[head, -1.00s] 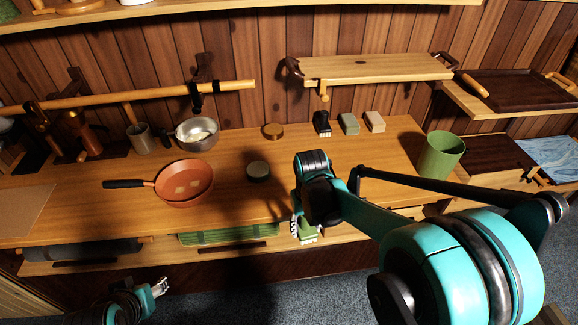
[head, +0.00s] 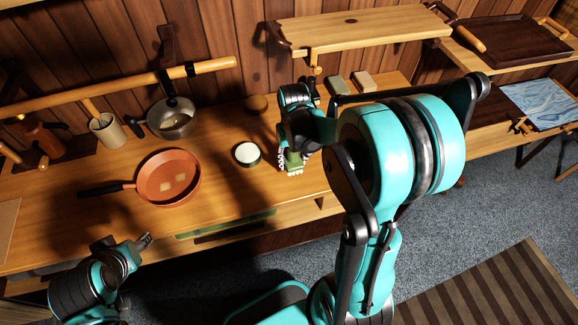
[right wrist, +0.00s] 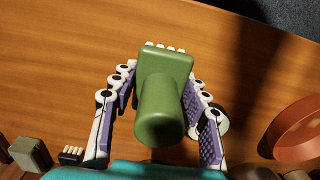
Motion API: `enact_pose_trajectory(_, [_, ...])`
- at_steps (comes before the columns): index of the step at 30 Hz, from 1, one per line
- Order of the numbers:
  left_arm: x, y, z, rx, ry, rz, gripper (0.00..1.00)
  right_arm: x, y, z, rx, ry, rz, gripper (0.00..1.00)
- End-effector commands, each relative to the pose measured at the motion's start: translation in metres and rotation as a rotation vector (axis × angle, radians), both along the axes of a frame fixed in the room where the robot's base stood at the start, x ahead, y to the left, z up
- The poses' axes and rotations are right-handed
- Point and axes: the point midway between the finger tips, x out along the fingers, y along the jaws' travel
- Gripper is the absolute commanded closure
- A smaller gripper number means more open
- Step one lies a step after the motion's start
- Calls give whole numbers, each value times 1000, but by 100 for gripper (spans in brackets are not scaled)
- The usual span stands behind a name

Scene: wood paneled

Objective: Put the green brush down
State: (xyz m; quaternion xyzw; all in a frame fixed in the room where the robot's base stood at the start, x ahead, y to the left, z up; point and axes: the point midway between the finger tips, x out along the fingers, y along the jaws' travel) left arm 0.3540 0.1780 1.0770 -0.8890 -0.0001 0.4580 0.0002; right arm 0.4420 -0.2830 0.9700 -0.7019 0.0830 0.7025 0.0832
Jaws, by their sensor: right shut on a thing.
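My right gripper (head: 292,166) is shut on the green brush (head: 294,158), over the front part of the wooden counter (head: 225,190). In the right wrist view the green brush (right wrist: 160,88) sits between both fingers (right wrist: 157,108), its round handle toward the camera and its white bristles at the far end. The counter's wood shows beyond it. I cannot tell whether the bristles touch the counter. My left gripper (head: 143,242) is low at the left, off the counter's front edge and apart from everything; its jaw opening is too small to judge.
A round dark tin with a pale top (head: 247,154) stands left of the brush, then a reddish-brown pan (head: 168,172). A steel pot (head: 174,122) is behind. A green block (head: 336,85) and a tan block (head: 363,80) stand at the back. Bare counter lies around the brush.

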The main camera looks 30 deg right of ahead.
Motion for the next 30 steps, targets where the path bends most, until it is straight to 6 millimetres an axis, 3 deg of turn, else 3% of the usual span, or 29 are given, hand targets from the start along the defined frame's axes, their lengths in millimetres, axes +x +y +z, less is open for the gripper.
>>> enact_pose_trajectory(5, [0, 0, -6, 0, 0, 0, 54, 20, -1, -12, 0, 0, 1, 78])
enact_pose_trajectory(8, [0, 0, -7, 0, 0, 0, 54, 22, -1, -16, 0, 0, 0, 78])
enact_pose_trajectory(16, [0, 0, -22, 0, 0, 0, 54, 22, -1, -53, 0, 0, 0, 78])
enact_pose_trajectory(28, [0, 0, -25, 0, 0, 0, 54, 22, -1, -58, 0, 0, 0, 78])
enact_pose_trajectory(29, [0, 0, -24, 0, 0, 0, 54, 22, -1, -56, 0, 0, 0, 47])
enact_pose_trajectory(30, [0, 0, -24, 0, 0, 0, 54, 22, -1, -56, 0, 0, 0, 36])
